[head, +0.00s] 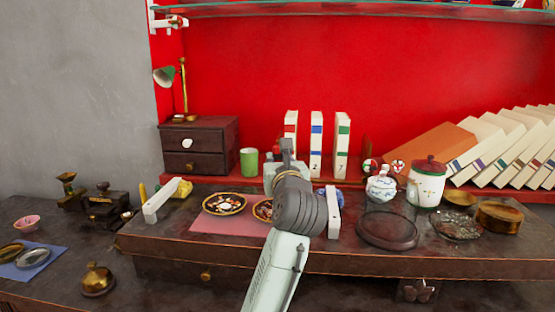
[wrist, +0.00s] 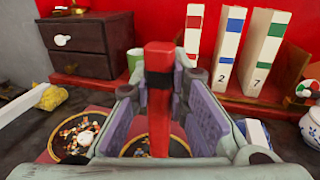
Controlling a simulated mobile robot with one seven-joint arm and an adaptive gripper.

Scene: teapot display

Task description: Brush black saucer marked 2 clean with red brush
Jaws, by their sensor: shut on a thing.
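My gripper (wrist: 160,78) is shut on the red brush (wrist: 159,125), which stands upright between the finger pads in the wrist view. Two black saucers with orange and white patterns lie on the pink mat (head: 207,226). The left saucer (head: 224,203) shows whole in the head view; in the wrist view a whitish patch lies on it (wrist: 85,137). The right saucer (head: 262,210) is partly hidden by my arm, and in the wrist view it lies behind the brush (wrist: 177,147). I cannot read a number on either.
White bars stand left (head: 161,201) and right (head: 333,214) of the mat. A yellow bristly thing (head: 181,188) is by the left bar. Behind are a drawer box (head: 200,146), a green cup (head: 249,161) and upright books (head: 316,145). A dark round tray (head: 387,231) lies right.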

